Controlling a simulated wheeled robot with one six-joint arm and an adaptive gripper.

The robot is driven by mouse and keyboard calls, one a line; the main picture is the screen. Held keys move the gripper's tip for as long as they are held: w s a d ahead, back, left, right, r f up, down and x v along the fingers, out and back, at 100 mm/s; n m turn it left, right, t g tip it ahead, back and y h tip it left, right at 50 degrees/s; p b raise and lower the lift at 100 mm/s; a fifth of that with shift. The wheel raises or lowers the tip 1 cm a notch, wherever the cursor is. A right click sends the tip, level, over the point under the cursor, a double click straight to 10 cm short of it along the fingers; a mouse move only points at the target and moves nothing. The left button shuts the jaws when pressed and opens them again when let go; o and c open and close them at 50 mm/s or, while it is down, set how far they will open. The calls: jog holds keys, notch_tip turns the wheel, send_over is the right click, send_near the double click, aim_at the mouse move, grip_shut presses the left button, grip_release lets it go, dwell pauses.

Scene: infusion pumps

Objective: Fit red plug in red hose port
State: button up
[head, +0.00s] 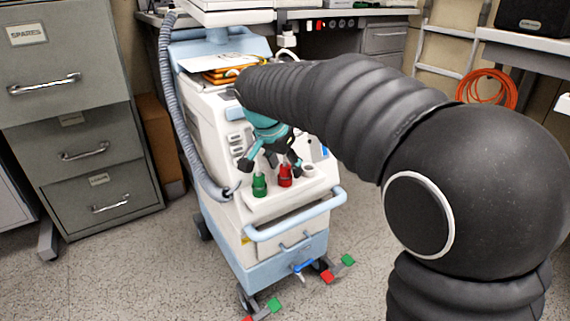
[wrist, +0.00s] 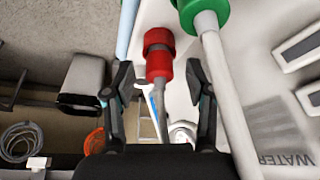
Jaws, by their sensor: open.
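A red fitting (head: 285,177) stands upright on the front ledge of the white cart, right of a green fitting (head: 259,186). In the wrist view the red piece (wrist: 158,62) shows a darker red section and a brighter collar, with a thin grey stem toward me. I cannot tell whether this is the plug seated in the port, or where plug and port divide. My gripper (head: 270,166) is open above the ledge. In the wrist view its fingers (wrist: 159,76) are on either side of the red piece, with visible gaps.
The green fitting (wrist: 203,10) with a thick white tube is close to the right finger. A white round port (head: 309,171) sits right of the red fitting. A blue handle (head: 297,218) runs along the cart front. A grey corrugated hose (head: 174,110) hangs left.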

jog(key=s+a+r+n, duration=0.1)
jog(key=s+r, duration=0.1)
jog(key=r, duration=0.4)
jog(key=s+a+r, duration=0.2)
jog(key=r, duration=0.3)
jog(key=f+n, duration=0.2)
jog(key=a+f+n+y, duration=0.1)
jog(key=f+n, duration=0.1)
jog(key=shift+s+a+f, duration=0.1)
jog(key=shift+s+f, duration=0.05)
jog(key=shift+f, duration=0.15)
jog(key=s+d+n+t+y+p, duration=0.1)
jog(key=s+d+p, duration=0.9)
jog(key=s+d, duration=1.1)
jog(key=s, duration=0.2)
jog(key=shift+s+r+n+t+y+p, duration=0.15)
jog(key=shift+s+n+t+y+p, duration=0.15)
jog(key=shift+s+t+p, duration=0.1)
